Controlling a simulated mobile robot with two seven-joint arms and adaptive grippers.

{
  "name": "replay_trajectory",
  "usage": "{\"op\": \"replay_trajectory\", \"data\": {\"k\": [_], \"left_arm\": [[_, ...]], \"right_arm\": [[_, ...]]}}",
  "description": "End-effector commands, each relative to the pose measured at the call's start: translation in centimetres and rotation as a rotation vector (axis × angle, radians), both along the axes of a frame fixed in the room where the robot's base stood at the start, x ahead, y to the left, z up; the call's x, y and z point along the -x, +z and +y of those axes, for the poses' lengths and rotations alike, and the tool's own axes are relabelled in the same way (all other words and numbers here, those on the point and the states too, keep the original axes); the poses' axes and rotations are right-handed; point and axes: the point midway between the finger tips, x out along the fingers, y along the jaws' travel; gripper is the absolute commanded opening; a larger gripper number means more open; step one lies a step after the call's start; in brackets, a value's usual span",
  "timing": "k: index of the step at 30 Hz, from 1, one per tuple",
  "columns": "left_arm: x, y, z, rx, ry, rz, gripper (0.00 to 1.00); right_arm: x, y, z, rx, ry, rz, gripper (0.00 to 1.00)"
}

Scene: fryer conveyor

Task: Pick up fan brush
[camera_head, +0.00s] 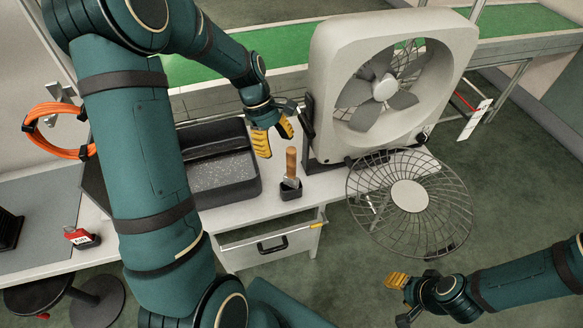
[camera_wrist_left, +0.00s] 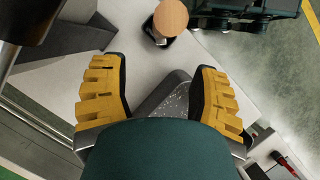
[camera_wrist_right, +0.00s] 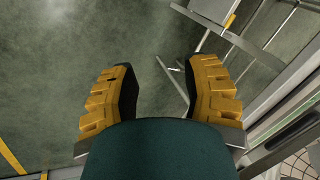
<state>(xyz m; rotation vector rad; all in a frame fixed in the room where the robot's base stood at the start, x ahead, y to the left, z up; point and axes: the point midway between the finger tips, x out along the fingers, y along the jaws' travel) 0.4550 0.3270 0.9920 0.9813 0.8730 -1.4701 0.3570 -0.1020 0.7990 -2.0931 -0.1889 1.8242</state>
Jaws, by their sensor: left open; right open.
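The fan brush (camera_head: 291,162) has a light wooden handle and stands upright in a small black holder (camera_head: 290,190) on the white worktop. In the left wrist view its round wooden end (camera_wrist_left: 171,18) shows near the top, beyond my fingertips. My left gripper (camera_head: 273,138) is open and empty, just left of and above the brush, apart from it. The brush's lower end is hidden in the holder. My right gripper (camera_head: 402,298) is open and empty, low over the floor at the right, far from the brush.
A box fan (camera_head: 330,85) stands right of the brush, with its round wire grille (camera_head: 445,205) leaning in front. A dark tray (camera_head: 255,185) lies left of the brush. A drawer front (camera_head: 300,240) is below. The green conveyor (camera_head: 275,45) runs behind.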

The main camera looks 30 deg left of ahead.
Motion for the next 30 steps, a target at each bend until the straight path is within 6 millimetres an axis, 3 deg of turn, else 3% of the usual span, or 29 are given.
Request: {"op": "replay_trajectory", "data": {"k": [11,15,23,28,30], "left_arm": [[0.6,0.0,-4.7,0.0,-0.004,-0.001,0.61],[0.6,-1.1,-5.0,0.0,0.0,0.001,0.61],[0.6,-1.1,-5.0,-0.001,0.0,0.0,0.6],[0.6,-1.1,-5.0,-0.001,0.0,0.0,0.0],[0.6,-1.1,-5.0,-0.001,0.0,0.0,0.0]], "right_arm": [[0.1,-0.3,0.0,0.0,0.002,0.002,0.47],[0.2,-0.6,0.0,-0.001,0.003,0.004,0.47],[0.2,-0.5,0.0,-0.001,0.004,0.004,0.47],[0.2,-0.5,0.0,-0.001,0.004,0.004,0.47],[0.2,-0.5,0.0,-0.001,0.004,0.004,0.47]]}}
